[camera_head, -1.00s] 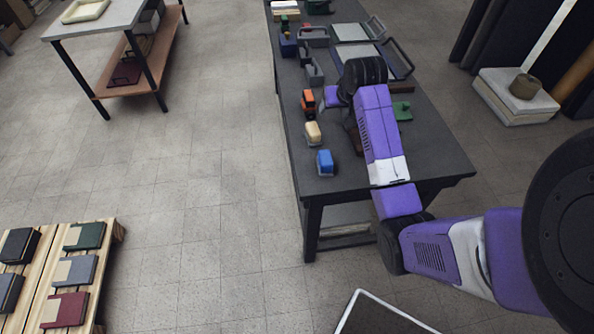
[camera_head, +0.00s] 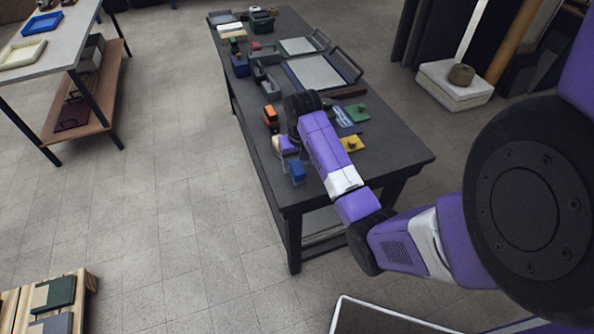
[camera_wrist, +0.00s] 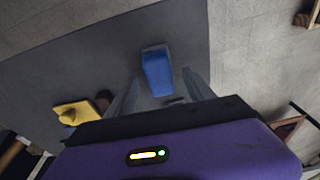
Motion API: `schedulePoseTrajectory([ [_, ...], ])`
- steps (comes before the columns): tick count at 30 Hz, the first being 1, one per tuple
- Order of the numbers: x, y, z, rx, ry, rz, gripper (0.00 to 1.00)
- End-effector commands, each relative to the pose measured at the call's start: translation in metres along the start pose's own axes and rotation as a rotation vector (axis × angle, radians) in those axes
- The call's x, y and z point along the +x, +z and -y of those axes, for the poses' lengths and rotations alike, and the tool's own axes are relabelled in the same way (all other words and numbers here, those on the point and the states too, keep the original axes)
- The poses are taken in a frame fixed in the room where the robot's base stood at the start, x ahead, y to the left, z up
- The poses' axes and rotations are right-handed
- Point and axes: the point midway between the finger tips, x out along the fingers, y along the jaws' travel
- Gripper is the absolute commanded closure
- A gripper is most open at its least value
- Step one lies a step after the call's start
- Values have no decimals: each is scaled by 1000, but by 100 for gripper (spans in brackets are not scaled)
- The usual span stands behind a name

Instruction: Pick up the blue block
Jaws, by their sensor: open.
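The blue block (camera_head: 297,172) sits near the front left corner of the dark table (camera_head: 392,140) in the head view. In the wrist view the blue block (camera_wrist: 157,72) lies ahead of my gripper (camera_wrist: 158,88), roughly between the lines of its two fingers. The fingers are apart with nothing held between them. I cannot tell the exact gap to the block.
A cream block (camera_head: 278,143) and an orange block (camera_head: 270,117) stand just behind the blue one. A yellow piece (camera_head: 351,144) and a green piece (camera_head: 356,112) lie to the right of my arm. Grey trays (camera_head: 314,72) fill the table's far half.

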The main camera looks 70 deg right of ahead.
Motion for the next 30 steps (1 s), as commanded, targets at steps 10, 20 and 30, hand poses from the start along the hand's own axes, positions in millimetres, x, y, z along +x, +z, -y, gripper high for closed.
schedulePoseTrajectory([
  [10, 29, 0, 0, 1, 0, -1, 38],
  [20, 28, 0, 0, 0, 0, -1, 74],
  [30, 28, 0, 0, 0, 0, -2, 100],
])
